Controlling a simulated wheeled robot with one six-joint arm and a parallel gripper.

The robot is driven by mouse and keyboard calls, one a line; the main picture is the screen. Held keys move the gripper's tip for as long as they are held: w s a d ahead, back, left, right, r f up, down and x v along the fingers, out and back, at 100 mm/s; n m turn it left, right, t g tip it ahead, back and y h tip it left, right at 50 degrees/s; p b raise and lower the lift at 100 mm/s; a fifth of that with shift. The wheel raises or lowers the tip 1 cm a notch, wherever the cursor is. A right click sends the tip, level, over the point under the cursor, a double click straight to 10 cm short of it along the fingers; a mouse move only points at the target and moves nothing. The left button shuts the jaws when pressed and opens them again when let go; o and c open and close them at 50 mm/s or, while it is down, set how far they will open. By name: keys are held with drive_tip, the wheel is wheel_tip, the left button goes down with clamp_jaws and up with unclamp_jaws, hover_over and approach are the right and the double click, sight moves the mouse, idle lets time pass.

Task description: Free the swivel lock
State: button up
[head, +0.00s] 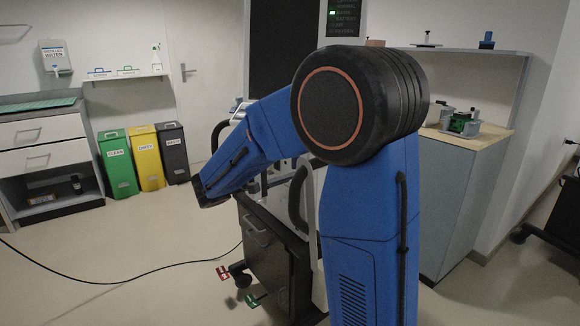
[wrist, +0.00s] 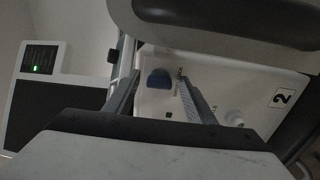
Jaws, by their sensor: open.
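The cart (head: 270,250) stands partly behind my blue arm, with dark drawers and a pale frame. Near its lower front, by a dark caster (head: 240,276), are a red tab (head: 223,272) and a green tab (head: 254,300), both with small unreadable white marks. I cannot tell which part is the swivel lock. In the wrist view my gripper (wrist: 155,85) is open and empty. A blue knob (wrist: 158,78) on a white panel (wrist: 220,95) shows between its fingers; contact cannot be told. The head view does not show the fingers clearly.
A dark cable (head: 120,283) lies across the floor. Green (head: 118,163), yellow (head: 147,157) and black (head: 174,152) bins stand at the back left. A grey cabinet (head: 450,190) stands right; left floor is mostly free.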

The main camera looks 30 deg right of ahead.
drive_tip(key=shift+a, duration=0.1)
drive_tip(key=s+a, duration=0.1)
drive_tip(key=a, duration=1.6)
drive_tip(key=shift+s, duration=0.2)
